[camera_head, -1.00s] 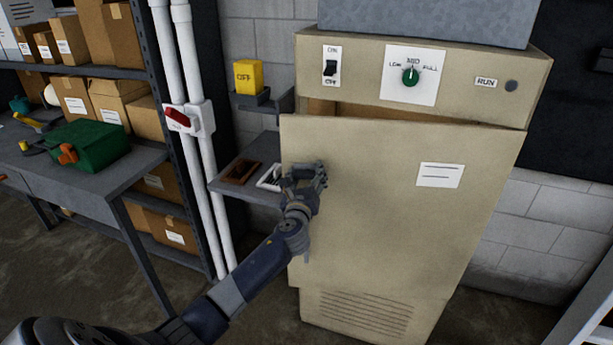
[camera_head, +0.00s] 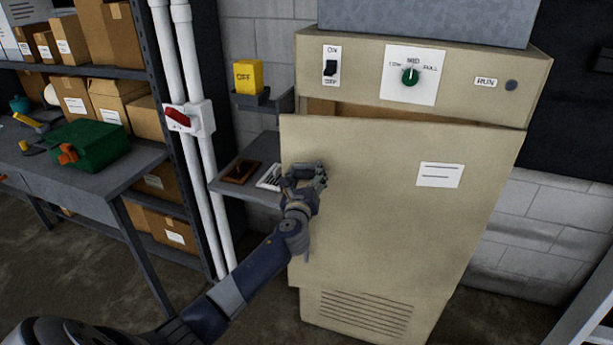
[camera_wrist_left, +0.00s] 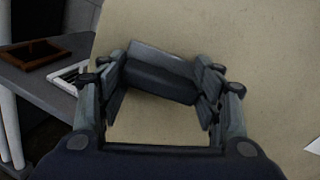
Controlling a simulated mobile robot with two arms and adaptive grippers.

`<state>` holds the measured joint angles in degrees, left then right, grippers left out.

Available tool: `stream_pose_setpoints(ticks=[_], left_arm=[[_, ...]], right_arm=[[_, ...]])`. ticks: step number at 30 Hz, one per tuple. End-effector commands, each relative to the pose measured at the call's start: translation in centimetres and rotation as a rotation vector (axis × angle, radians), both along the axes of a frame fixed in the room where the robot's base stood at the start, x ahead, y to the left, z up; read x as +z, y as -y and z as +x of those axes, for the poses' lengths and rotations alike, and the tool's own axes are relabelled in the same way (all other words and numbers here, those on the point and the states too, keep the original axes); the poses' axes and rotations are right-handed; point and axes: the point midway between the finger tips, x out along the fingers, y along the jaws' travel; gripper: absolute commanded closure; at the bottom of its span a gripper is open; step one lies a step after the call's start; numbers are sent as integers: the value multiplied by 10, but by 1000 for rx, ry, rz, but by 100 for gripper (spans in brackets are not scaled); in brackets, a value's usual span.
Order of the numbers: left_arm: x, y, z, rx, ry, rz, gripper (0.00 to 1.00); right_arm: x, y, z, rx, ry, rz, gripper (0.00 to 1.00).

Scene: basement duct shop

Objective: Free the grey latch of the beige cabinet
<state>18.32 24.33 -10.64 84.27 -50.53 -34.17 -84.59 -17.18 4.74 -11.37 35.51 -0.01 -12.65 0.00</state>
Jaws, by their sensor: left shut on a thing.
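The beige cabinet (camera_head: 400,220) stands in the middle of the head view, its front panel slightly tilted out at the top with a dark gap above it. My left gripper (camera_head: 310,175) is at the panel's upper left side. In the left wrist view my left gripper (camera_wrist_left: 163,88) has its fingers on both sides of the grey latch (camera_wrist_left: 160,75), shut on it. The latch is a grey block lying slightly slanted against the beige panel. In the head view the gripper mostly hides the latch. My right gripper does not show.
A grey shelf (camera_head: 240,190) left of the cabinet holds a brown tray (camera_head: 240,172) and a white slatted piece (camera_head: 270,177). A yellow OFF block (camera_head: 248,77) sits above. A workbench (camera_head: 80,178) carries a green case (camera_head: 88,145). White pipes (camera_head: 185,130) run between.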

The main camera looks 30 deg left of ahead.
Motion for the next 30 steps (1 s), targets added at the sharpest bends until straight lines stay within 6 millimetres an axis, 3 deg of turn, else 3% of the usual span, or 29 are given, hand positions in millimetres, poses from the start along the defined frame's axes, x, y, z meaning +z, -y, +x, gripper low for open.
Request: stream_pose_setpoints(ticks=[12,13,15,30], left_arm=[[1,0,0,0,1,0,64],[1,0,0,0,1,0,34],[1,0,0,0,1,0,20],[-1,3,-7,-1,-1,1,20]], right_arm=[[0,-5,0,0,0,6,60],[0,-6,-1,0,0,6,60],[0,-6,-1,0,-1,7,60],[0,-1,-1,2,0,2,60]])
